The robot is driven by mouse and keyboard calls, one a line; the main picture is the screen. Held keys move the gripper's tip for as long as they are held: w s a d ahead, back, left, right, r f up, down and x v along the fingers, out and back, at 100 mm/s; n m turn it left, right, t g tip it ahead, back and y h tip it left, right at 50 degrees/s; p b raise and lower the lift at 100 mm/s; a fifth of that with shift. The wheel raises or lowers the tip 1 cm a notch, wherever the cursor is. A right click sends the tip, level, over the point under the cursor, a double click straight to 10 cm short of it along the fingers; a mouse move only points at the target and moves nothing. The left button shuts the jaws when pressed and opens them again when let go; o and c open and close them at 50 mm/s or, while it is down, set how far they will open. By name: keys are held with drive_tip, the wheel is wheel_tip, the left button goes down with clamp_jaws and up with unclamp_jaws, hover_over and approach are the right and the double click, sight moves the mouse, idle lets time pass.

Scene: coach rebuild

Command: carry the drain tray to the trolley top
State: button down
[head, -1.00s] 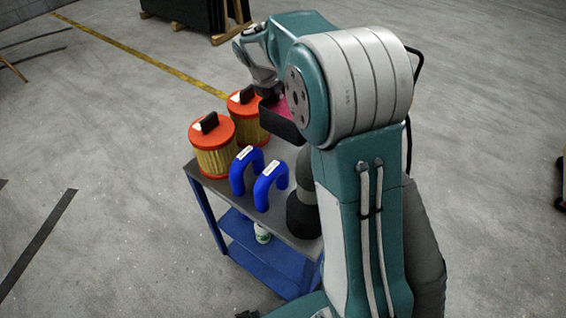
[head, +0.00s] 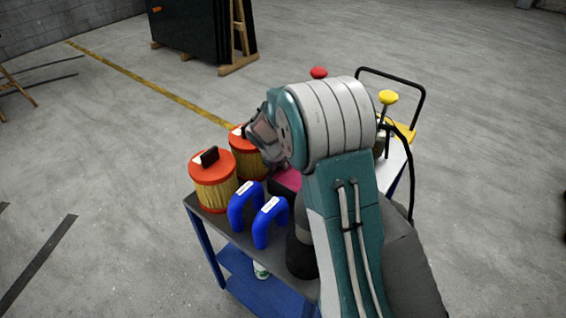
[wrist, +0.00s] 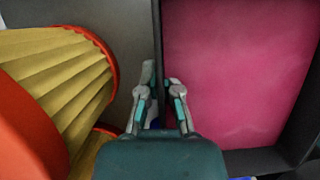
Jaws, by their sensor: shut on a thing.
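The drain tray is a dark, low-walled tray with a pink-red inside (head: 286,179). In the wrist view its pink floor (wrist: 235,70) fills the right side. My gripper (wrist: 160,82) is shut on its near-vertical dark wall, one finger on each side. In the head view the tray is over the trolley top (head: 214,216), behind the blue hoses and partly hidden by my arm. I cannot tell whether its underside touches the top. My fingertips are hidden in the head view.
Orange-capped yellow filters (head: 213,180) stand left of the tray, close to my gripper in the wrist view (wrist: 60,75). Blue curved hoses (head: 268,222) and a black cylindrical thing (head: 300,250) stand in front. Red (head: 319,72) and yellow (head: 388,97) knobs rise behind my arm.

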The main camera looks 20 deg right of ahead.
sight(284, 175)
drive_tip(key=shift+d+f, duration=0.1)
drive_tip(key=shift+f, duration=1.7)
drive_tip(key=c, duration=0.8)
unclamp_jaws()
drive_tip(key=shift+f, duration=0.1)
